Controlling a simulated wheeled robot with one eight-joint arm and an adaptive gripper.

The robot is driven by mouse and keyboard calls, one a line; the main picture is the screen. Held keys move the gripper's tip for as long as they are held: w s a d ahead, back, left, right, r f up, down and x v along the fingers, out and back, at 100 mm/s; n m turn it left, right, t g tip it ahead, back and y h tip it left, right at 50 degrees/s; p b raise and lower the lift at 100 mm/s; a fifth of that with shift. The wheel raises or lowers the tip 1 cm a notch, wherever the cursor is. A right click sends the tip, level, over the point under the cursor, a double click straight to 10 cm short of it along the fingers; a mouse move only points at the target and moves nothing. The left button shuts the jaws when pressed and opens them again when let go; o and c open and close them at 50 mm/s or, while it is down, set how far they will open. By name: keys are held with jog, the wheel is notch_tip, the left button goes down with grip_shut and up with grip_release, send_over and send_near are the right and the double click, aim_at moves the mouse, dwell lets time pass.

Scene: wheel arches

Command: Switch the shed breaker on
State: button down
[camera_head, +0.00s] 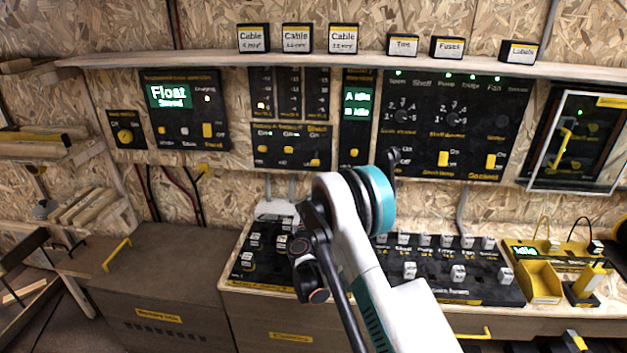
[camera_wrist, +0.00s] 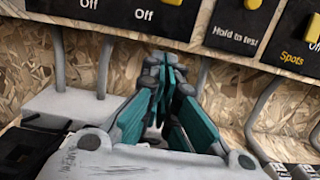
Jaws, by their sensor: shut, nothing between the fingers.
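A black panel (camera_head: 291,133) on the wall carries three yellow switches. The right-hand switch (camera_head: 315,162) sits lower than the other two, the left (camera_head: 262,149) and middle (camera_head: 289,149). Its small labels are too blurred to tell which is the shed breaker. In the wrist view a yellow switch (camera_wrist: 172,2) shows at the top edge by an "Off" label. My gripper (camera_wrist: 165,75) is shut and empty, its teal fingers together, below the wall panels and apart from that switch. In the head view my arm hides most of the gripper.
A "Hold to test" panel (camera_wrist: 240,22) with a yellow button is right of the switch panel. A "Spots" panel (camera_wrist: 296,45) is further right. A shelf (camera_head: 215,58) with labelled boxes runs above. A desk console (camera_head: 455,265) lies below. Bare chipboard wall shows between.

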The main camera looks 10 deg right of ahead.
aim_at(316, 158)
jog(key=shift+f, duration=0.15)
jog(key=f+b+x, duration=0.1)
jog(key=b+x, duration=0.2)
jog(key=x, duration=0.7)
jog(key=r, duration=0.1)
jog(key=s+r, duration=0.1)
jog(key=r, duration=0.1)
jog(key=r+b, duration=0.1)
jog(key=shift+s+a+r, duration=0.3)
jog(key=shift+r, duration=0.05)
